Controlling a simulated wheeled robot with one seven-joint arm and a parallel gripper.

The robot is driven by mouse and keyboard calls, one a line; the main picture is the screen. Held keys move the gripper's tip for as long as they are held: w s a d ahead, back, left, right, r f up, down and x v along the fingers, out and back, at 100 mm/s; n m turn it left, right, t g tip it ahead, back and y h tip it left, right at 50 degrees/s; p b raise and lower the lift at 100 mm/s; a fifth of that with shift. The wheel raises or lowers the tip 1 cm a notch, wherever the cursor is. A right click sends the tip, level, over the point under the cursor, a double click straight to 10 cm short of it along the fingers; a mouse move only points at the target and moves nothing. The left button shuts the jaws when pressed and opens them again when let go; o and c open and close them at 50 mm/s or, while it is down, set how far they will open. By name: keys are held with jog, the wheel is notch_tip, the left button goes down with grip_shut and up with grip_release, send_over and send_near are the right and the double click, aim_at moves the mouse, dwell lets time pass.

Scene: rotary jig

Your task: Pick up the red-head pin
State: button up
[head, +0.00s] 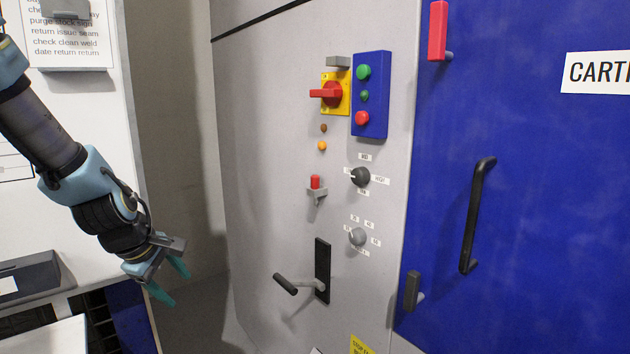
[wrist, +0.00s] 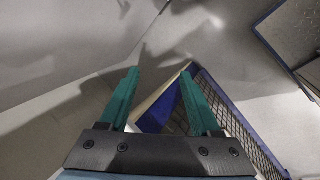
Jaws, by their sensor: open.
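The red-head pin (head: 315,182) stands upright in a small grey bracket (head: 317,194) on the grey cabinet front, in the head view. Only its red head shows clearly; its lower part is hidden by the bracket. My gripper (head: 172,282) is open and empty, left of the pin and lower in the picture, well apart from it. Its teal fingers point down and to the right. In the wrist view my gripper (wrist: 159,74) shows two spread fingers with nothing between them; the pin is not in that view.
Near the pin are a red rotary switch (head: 331,94) on a yellow plate, a blue button box (head: 370,95), two knobs (head: 360,177) and a protruding crank handle (head: 286,284). A blue door (head: 540,200) is at right. A dark box (head: 28,274) lies at left.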

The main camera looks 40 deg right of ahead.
jog(key=s+d+r+n+h, duration=0.1)
jog(key=d+r+n+h, duration=0.3)
jog(key=d, duration=0.9)
jog(key=n+h+p, duration=0.2)
jog(key=n+h, duration=0.3)
jog(key=n, duration=0.5)
send_near(313, 182)
jog(key=p+x, duration=0.3)
jog(key=x, duration=0.5)
jog(key=shift+r+p, duration=0.15)
jog(key=shift+p, duration=0.25)
jog(key=shift+w+d+f, duration=0.2)
jog(key=shift+d+f, duration=0.1)
jog(key=shift+d, duration=0.05)
grip_shut()
